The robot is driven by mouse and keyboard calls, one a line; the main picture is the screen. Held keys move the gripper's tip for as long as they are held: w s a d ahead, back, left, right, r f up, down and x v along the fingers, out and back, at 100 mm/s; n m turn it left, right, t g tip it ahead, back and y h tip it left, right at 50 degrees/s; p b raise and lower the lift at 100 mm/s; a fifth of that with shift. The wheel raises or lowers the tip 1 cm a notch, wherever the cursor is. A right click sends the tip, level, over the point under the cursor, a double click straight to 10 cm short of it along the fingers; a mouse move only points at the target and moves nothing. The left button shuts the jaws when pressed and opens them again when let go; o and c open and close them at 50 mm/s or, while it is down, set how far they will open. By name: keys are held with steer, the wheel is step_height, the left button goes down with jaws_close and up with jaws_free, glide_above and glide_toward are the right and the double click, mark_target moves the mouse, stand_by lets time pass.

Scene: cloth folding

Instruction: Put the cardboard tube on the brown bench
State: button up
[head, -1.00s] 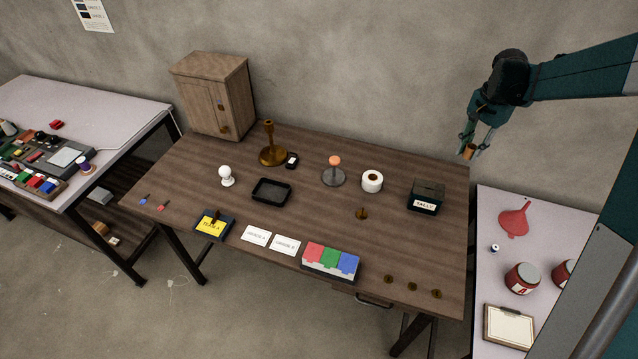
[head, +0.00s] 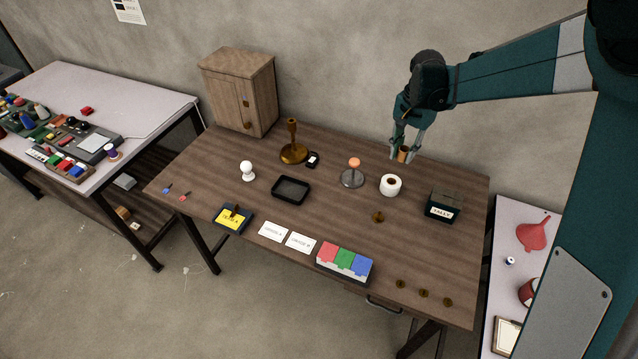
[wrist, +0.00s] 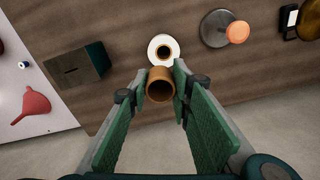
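The cardboard tube (head: 403,154) is a short brown hollow cylinder. My gripper (head: 405,158) is shut on it and holds it above the back right part of the brown bench (head: 300,213). In the wrist view the tube (wrist: 160,85) sits between the fingertips, its open end facing the camera. Whether the tube's lower end touches the bench is hard to tell; it looks raised. A white roll (head: 391,184) stands on the bench close by and shows just beyond the tube in the wrist view (wrist: 164,50).
A stand with an orange knob (head: 353,172) is left of the white roll, and a dark tally box (head: 443,206) is to its right. A brass disc (head: 378,217) lies in front. The colored block rack (head: 344,262) is at the front edge. Bare bench lies between them.

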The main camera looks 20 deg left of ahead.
steer(key=s+a+n+p, duration=0.1)
steer(key=s+a+n, duration=0.1)
steer(key=s+a, duration=0.65)
steer(key=s+a+n+p, duration=0.1)
steer(key=s+a, duration=0.5)
steer(key=a, duration=0.5)
glide_above(327, 201)
steer(key=shift+f, duration=2.45)
steer(key=shift+w+f+b, duration=0.1)
steer(key=shift+f+b, duration=0.5)
steer(key=shift+f, duration=2.5)
steer(key=shift+f, duration=0.1)
steer(key=shift+f, duration=1.8)
steer(key=shift+f+b, duration=0.1)
steer(key=shift+b, duration=0.2)
